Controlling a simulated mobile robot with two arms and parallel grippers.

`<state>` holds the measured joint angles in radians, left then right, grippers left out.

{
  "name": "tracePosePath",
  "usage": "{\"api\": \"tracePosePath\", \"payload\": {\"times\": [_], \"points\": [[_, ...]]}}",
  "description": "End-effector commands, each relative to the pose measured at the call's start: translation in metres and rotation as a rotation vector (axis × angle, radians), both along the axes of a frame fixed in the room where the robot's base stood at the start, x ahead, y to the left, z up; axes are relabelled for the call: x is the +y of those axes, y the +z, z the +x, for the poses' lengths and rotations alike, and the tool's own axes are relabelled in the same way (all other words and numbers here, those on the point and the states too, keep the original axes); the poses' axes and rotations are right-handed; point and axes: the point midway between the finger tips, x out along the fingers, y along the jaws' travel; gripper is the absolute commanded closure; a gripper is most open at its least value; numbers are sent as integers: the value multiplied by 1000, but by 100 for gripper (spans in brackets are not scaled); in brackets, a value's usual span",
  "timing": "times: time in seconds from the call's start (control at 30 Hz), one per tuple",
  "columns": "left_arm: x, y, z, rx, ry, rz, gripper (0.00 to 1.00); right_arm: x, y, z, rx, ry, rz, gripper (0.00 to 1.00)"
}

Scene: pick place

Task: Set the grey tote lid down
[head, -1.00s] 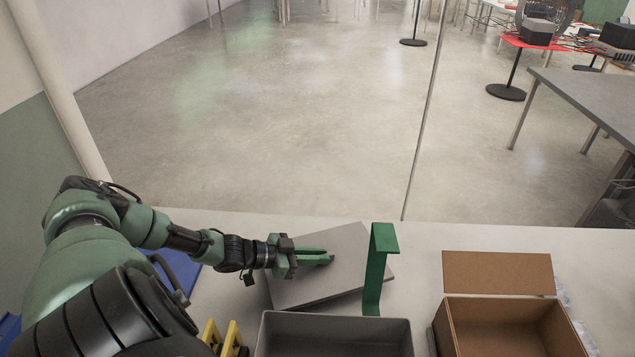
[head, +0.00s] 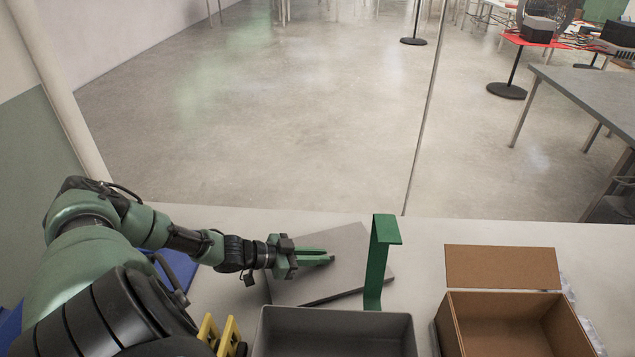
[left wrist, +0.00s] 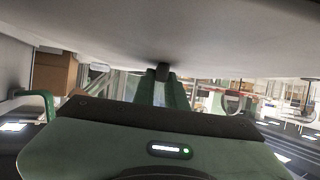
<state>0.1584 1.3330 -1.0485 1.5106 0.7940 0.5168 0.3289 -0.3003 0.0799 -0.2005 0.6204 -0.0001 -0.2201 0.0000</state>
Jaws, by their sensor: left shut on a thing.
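The grey tote lid (head: 322,284) is a flat grey slab behind the grey open tote (head: 335,313), turned at an angle to it. My left gripper (head: 318,257) reaches over the lid from the left and is shut on its small knob. In the left wrist view the lid's grey face (left wrist: 200,35) fills the top, and the dark knob (left wrist: 163,71) sits between the fingers. The lid lies low over the table; I cannot tell whether it touches it all along. My right gripper is out of view.
A green upright stand (head: 378,270) with a bent top stands at the lid's right side. An open cardboard box (head: 472,333) is at the right. Yellow pieces (head: 208,333) and a blue bin (head: 178,270) are at the left. The pale table (head: 425,262) is clear between stand and box.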

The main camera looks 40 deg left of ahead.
Motion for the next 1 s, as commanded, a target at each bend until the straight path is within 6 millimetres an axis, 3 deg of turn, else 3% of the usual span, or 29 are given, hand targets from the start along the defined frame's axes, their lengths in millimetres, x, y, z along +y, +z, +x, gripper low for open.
{"api": "tracePosePath", "payload": {"times": [0.23,0.3,0.37,0.73,1.0], "points": [[0,-5,0,-2,0,-1,100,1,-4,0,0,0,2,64],[0,-4,1,-2,0,-1,74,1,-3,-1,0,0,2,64],[0,-4,0,-2,0,-1,62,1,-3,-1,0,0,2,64],[2,-4,-4,3,1,1,62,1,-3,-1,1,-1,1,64],[20,12,-39,6,-1,2,62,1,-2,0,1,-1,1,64]]}}
